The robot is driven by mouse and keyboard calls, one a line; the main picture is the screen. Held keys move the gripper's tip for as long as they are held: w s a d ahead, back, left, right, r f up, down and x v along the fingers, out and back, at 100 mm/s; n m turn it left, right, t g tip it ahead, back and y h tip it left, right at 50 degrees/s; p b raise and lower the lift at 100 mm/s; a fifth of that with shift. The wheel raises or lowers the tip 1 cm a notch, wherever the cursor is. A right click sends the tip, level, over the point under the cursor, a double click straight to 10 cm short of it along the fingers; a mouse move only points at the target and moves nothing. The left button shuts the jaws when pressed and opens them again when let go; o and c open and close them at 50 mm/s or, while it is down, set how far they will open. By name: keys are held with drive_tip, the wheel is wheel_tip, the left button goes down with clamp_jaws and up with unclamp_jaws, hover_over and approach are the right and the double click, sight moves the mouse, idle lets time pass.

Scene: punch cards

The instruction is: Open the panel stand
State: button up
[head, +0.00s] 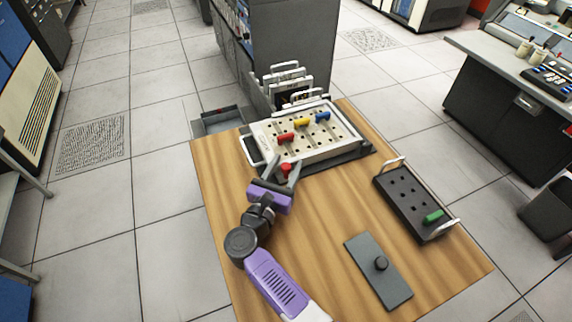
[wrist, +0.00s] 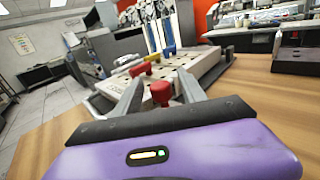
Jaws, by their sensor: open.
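The panel stand (head: 357,160) is a dark frame at the back of the table. A beige panel (head: 335,142) with rows of holes lies on it, slightly tilted, with red, yellow and blue pegs in it. The panel also shows in the wrist view (wrist: 198,67). A red knob (head: 286,168) is at the stand's front left edge. My gripper (head: 283,169) is open, its fingers on either side of this knob. In the wrist view the knob (wrist: 161,92) sits between the fingers, with gaps visible; contact cannot be told. The knob's mount is hidden.
A dark tray (head: 400,187) with holes, white handles and a green peg (head: 433,216) lies at the right. A grey plate (head: 365,262) with a round knob lies at the front. Panels with white handles (head: 285,82) stand behind. The middle of the wooden table (head: 325,215) is clear.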

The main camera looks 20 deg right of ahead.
drive_tip(key=shift+c, duration=0.5)
clamp_jaws()
idle(1.0)
